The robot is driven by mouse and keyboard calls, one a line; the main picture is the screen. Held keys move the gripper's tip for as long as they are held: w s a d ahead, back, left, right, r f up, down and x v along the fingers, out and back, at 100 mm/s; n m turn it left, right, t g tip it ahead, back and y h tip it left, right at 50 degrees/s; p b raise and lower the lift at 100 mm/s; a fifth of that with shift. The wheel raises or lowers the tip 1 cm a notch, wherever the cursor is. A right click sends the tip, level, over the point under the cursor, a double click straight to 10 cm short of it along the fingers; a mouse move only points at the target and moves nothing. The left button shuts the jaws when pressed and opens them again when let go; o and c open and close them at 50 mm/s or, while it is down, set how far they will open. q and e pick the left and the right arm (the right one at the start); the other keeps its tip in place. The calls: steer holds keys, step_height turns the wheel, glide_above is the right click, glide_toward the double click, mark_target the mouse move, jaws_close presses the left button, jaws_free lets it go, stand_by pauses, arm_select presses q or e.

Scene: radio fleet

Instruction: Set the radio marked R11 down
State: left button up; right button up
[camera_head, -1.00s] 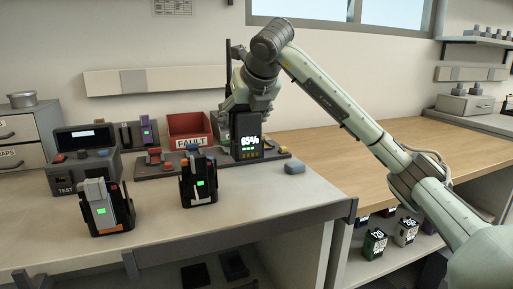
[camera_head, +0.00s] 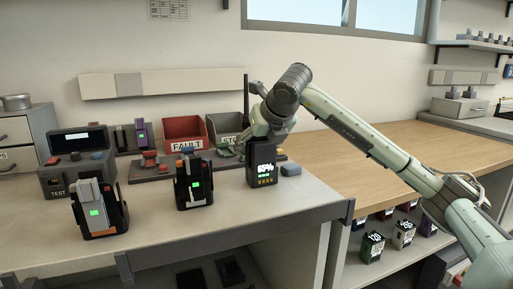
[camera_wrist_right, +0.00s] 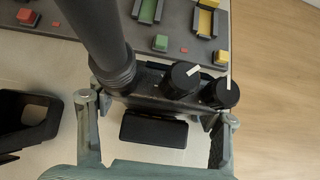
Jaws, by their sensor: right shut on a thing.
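My right gripper (camera_head: 263,136) is shut on a black radio (camera_head: 262,168), gripping it near its top. The radio is upright, with a tall antenna and a lit screen reading 65%. No R11 mark can be read on it. It is at the bench's front right, and I cannot tell whether its base touches the top. In the right wrist view, my gripper's fingers (camera_wrist_right: 159,112) stand on both sides of the radio's top (camera_wrist_right: 150,93), with its thick antenna and two knobs. My left gripper is not in view.
Two other radios stand in black holders on the grey bench (camera_head: 240,215), one at left (camera_head: 97,212) and one in the middle (camera_head: 195,185). Behind are a red FAULT bin (camera_head: 185,130) and a grey bin (camera_head: 224,126).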

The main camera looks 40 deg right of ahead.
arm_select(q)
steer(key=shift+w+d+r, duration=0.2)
arm_select(e)
steer(key=o, duration=1.6)
steer(key=shift+f, duration=0.1)
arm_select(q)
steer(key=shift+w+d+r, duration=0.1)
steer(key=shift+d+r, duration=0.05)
arm_select(e)
steer(key=shift+s+r, duration=0.1)
steer(key=shift+r, duration=0.2)
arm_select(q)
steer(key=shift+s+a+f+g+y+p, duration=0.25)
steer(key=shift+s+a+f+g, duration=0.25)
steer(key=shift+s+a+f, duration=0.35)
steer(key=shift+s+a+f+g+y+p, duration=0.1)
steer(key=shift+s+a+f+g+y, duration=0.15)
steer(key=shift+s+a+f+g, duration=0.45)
arm_select(e)
steer(key=v, duration=1.1)
steer(key=shift+s+r, duration=0.2)
steer(key=shift+s, duration=0.05)
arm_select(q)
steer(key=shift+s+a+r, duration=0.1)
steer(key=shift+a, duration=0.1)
